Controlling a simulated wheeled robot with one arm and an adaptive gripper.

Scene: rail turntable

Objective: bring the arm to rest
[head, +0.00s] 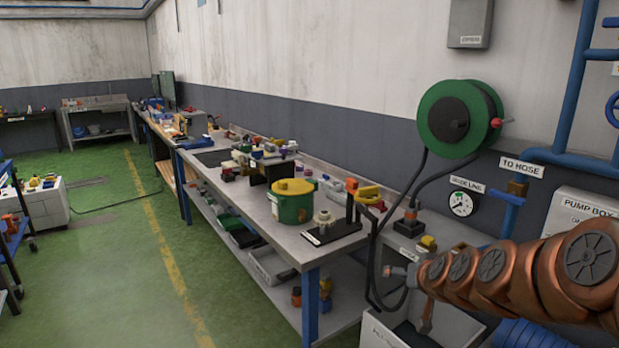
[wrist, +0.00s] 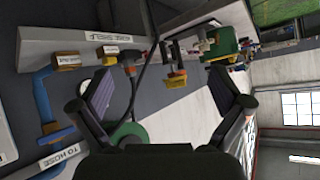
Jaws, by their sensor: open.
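My copper-coloured arm reaches in from the right edge of the head view, its links in a row in front of the pump box and the bench's near end. My gripper (wrist: 163,90) shows in the wrist view with its two dark fingers spread wide apart. It is open, and nothing is between the fingers. In the head view I cannot make out the fingers clearly at the arm's far end.
A long workbench (head: 330,258) bears a green and yellow pot (head: 290,207) and several small parts. A green hose reel (head: 436,135) hangs on the wall above a gauge (head: 460,204). Blue pipes (head: 567,90) and a pump box (head: 578,222) are at right.

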